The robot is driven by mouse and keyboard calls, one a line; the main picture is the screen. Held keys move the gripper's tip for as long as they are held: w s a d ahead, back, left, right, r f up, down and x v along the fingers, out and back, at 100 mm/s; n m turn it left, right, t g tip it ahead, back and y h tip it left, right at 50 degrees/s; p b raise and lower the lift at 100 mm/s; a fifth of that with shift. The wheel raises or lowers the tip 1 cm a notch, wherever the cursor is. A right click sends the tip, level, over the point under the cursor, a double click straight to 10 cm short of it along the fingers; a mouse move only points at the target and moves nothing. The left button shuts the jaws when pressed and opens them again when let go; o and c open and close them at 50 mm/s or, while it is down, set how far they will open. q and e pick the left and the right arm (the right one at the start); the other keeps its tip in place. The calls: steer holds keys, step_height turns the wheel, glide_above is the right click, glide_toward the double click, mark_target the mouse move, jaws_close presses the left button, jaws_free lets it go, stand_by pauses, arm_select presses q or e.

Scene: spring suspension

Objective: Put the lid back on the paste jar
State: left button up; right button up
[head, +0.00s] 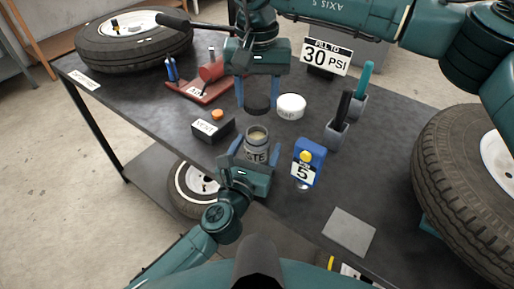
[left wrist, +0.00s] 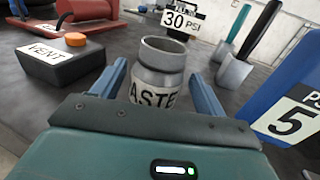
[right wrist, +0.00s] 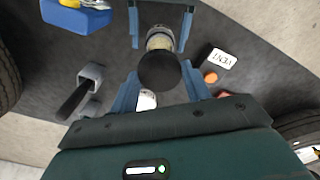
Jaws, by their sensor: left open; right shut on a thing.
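The paste jar (head: 257,141) stands upright and uncovered on the dark table. It also shows in the left wrist view (left wrist: 158,78), between the fingers. My left gripper (head: 246,151) is open, with its fingers on either side of the jar; I cannot tell whether they touch it. My right gripper (head: 260,103) is shut on a dark round lid (head: 257,104) and holds it above and behind the jar. In the right wrist view the lid (right wrist: 159,71) partly covers the jar (right wrist: 160,38).
A white round cap (head: 291,106) is just right of the lid. A black VENT box (head: 212,130) with an orange button is left of the jar. Holders with tools (head: 337,133) and a grey pad (head: 349,232) lie further right.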

arm_select(q)
steer(key=shift+x, duration=1.35)
steer(key=c, duration=1.3)
steer(key=shift+c, duration=0.2)
arm_select(e)
glide_above(258, 138)
steer(key=shift+f, duration=2.5)
